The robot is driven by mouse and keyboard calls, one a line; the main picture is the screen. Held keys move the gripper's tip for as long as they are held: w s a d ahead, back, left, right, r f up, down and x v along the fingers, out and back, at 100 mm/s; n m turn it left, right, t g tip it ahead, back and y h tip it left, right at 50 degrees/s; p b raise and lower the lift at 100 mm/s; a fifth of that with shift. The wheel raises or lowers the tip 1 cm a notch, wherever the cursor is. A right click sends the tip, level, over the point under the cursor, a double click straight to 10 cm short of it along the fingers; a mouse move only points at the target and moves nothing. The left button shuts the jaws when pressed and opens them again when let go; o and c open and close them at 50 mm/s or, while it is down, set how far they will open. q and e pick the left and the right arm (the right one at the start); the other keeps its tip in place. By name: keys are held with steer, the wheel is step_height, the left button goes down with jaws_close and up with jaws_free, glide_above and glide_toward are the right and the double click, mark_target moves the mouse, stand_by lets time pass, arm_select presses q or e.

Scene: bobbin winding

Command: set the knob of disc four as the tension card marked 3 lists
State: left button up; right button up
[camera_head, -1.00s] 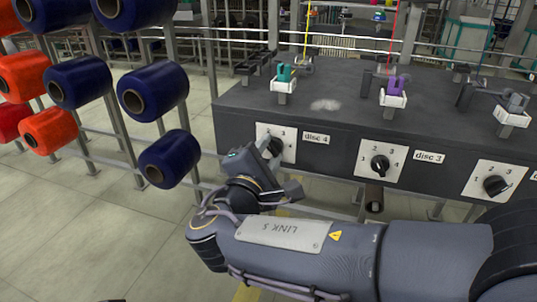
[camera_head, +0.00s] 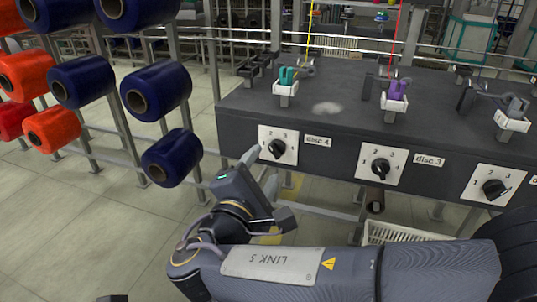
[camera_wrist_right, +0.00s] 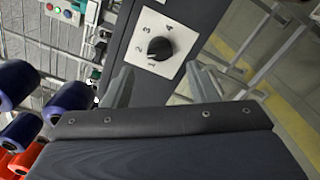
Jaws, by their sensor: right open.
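The disc four knob (camera_head: 277,148) is black, on a white square plate numbered 1 to 4, left of the "disc 4" label (camera_head: 318,141). The knob also shows in the right wrist view (camera_wrist_right: 160,48); its pointer seems turned toward the 1, though the mark is small. My right gripper (camera_head: 261,170) is open and empty, just below and left of the plate, apart from the knob. In the wrist view its two fingers stand on either side below the dial plate. No tension card can be made out.
The disc 3 knob (camera_head: 380,166) and another knob (camera_head: 495,188) sit to the right on the same dark bench front (camera_head: 340,160). Blue spools (camera_head: 172,158) and orange spools (camera_head: 52,131) hang on a rack at left. A white basket (camera_head: 400,233) is low behind my right arm.

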steer(key=v, duration=0.3)
stand_by(0.4)
steer(key=s+d+f+m+g, duration=0.2)
steer(key=d+f+m+g, duration=0.3)
steer(key=d, duration=0.6)
steer(key=s+d+f+m+g, duration=0.1)
steer(key=d+f+m+g, duration=0.2)
steer(key=d+f+g, duration=0.6)
steer(key=s+d+f+m+t+y, duration=0.1)
steer(key=s+d+f+m+y, duration=0.1)
steer(key=s+m+y, duration=0.4)
steer(key=s+d+f+m+t+y, duration=0.1)
steer(key=s+d+m+y, duration=0.15)
steer(key=s+m, duration=0.45)
step_height(320, 180, up, 35)
steer(key=a+m+p, duration=0.1)
steer(key=p, duration=3.4)
steer(key=shift+s+y+p, duration=0.2)
steer(key=shift+y+p, duration=0.1)
steer(key=shift+y, duration=0.15)
